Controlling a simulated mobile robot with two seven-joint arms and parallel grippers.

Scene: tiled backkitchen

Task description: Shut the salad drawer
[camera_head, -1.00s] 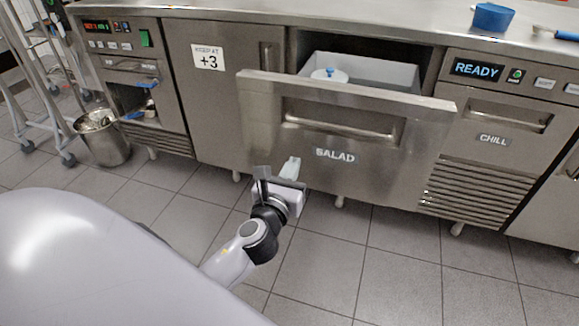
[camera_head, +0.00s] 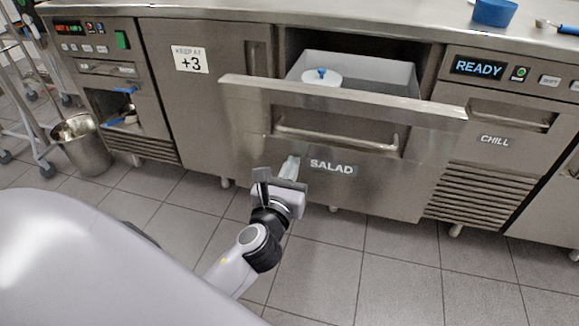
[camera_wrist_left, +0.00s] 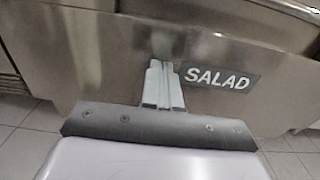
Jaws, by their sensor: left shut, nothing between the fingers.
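The salad drawer (camera_head: 390,172) stands pulled out from the steel counter, its wide front carrying a SALAD label and a recessed bar handle (camera_head: 335,138). Behind the front, a grey bin (camera_head: 388,73) with a white, blue-knobbed lidded tub (camera_head: 321,78) shows in the open drawer. My left gripper (camera_head: 290,167) is shut and empty, just left of the label and below the handle. In the left wrist view its fingertips (camera_wrist_left: 164,68) point at the drawer front (camera_wrist_left: 110,50), beside the label; I cannot tell whether they touch. My right gripper is not in view.
The CHILL unit (camera_head: 497,140) is right of the drawer, and a closed +3 door (camera_head: 200,110) is left. A metal bucket (camera_head: 82,146) and a trolley stand at far left. A blue cup (camera_head: 494,12) sits on the worktop. The tiled floor in front is clear.

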